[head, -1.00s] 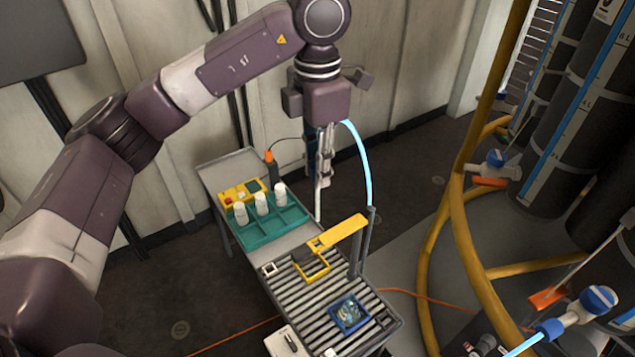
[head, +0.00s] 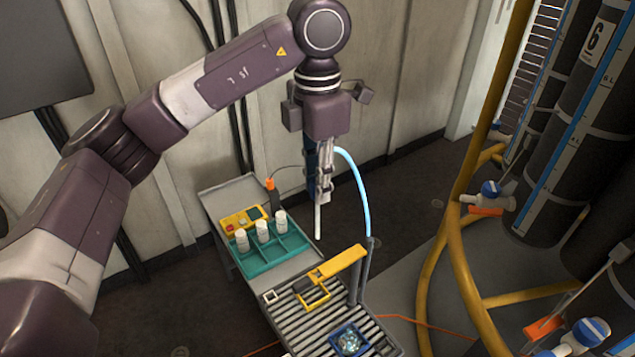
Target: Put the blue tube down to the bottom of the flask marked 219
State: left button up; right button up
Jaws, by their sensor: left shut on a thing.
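The light blue tube (head: 355,182) arcs from my left gripper (head: 325,195) down to a grey upright post on the cart. My left gripper points down and is shut on the tube. A straight pale end (head: 318,222) sticks out below the fingers, above the cart near its right edge, with its tip apart from anything I can make out. Several white bottles (head: 280,221) stand in a teal tray (head: 272,255) left of the gripper. No marking 219 is readable, so I cannot tell which vessel is that flask. My right gripper is out of view.
A yellow arm (head: 342,262) reaches over the cart's rollers from the post (head: 355,287). A blue-framed holder (head: 349,340) sits at the near end. A yellow box (head: 243,220) lies behind the tray. Yellow pipes (head: 448,250) and dark cylinders (head: 545,190) stand at the right.

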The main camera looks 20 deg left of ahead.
pick_arm(q)
jog(key=shift+r+p, duration=3.15)
jog(key=shift+r, duration=1)
jog(key=s+d+f+n+b, duration=0.1)
jog(key=d+f, duration=0.4)
jog(key=f, duration=1.3)
jog(key=s+d+f+n+b, duration=0.1)
jog(key=d+f+n+b, duration=0.2)
jog(key=f, duration=1.5)
jog(key=shift+s+d+f+b, duration=0.2)
jog(key=shift+d+f+b, duration=0.2)
jog(key=shift+d, duration=0.55)
jog(key=shift+s+f+b, duration=0.1)
jog(key=shift+f+b, duration=0.15)
jog(key=shift+b, duration=0.15)
